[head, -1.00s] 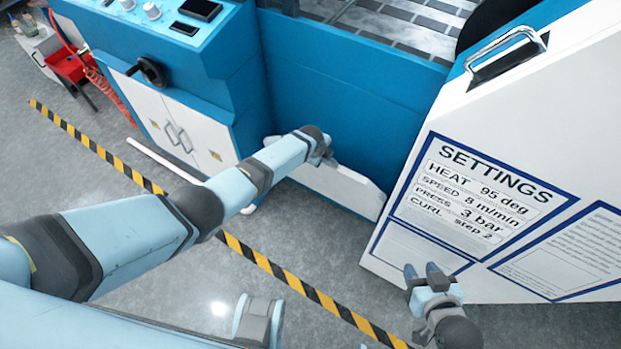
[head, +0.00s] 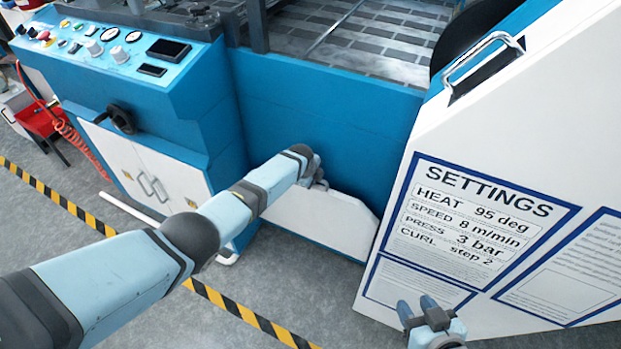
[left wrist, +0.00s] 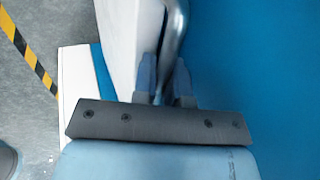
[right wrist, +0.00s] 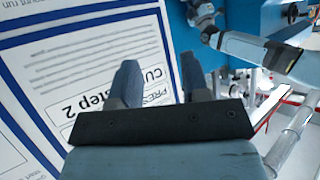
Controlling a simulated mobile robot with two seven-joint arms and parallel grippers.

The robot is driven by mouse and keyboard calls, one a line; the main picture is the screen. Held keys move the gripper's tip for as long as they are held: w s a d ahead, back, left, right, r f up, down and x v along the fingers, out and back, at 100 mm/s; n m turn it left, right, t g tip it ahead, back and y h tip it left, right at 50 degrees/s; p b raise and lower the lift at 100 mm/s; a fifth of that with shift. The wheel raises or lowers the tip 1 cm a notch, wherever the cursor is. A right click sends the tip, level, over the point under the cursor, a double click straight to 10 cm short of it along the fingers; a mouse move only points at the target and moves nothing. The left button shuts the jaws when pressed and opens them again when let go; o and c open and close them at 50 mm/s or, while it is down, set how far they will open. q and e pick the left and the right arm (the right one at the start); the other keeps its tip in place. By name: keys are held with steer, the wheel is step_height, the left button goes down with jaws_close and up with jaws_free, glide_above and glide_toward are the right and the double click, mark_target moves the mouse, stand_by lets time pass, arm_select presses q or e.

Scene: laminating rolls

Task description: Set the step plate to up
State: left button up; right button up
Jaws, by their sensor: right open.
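The step plate (head: 315,216) is a white panel low on the blue machine front in the head view. Its white face also shows in the left wrist view (left wrist: 118,40). My left gripper (head: 319,180) is at the plate's upper edge. In the left wrist view its fingers (left wrist: 165,75) stand close together on either side of a grey curved bar by the plate, and appear shut on it. The contact itself is partly hidden. My right gripper (head: 416,308) is open and empty in front of the settings board; its spread fingers show in the right wrist view (right wrist: 160,82).
A white panel with a settings board (head: 475,225) and a metal handle (head: 482,60) stands at the right. A control cabinet (head: 150,120) with a dark knob stands at the left. Yellow-black floor tape (head: 225,302) crosses clear grey floor.

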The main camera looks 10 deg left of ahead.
arm_select(q)
steer(key=o, duration=0.4)
arm_select(e)
steer(key=shift+d, duration=0.1)
arm_select(q)
steer(key=shift+s+r+p, duration=0.15)
steer(key=shift+r+p, duration=0.1)
steer(key=shift+p, duration=0.05)
steer(key=shift+p+v, duration=1)
steer(key=shift+v, duration=0.2)
steer(key=p+v, duration=0.4)
steer(key=v, duration=0.7)
steer(key=shift+a, duration=0.1)
arm_select(e)
steer(key=shift+s+d+r+g, duration=0.3)
steer(key=shift+d+r+g, duration=0.15)
steer(key=shift+r, duration=0.2)
arm_select(q)
steer(key=shift+c, duration=0.3)
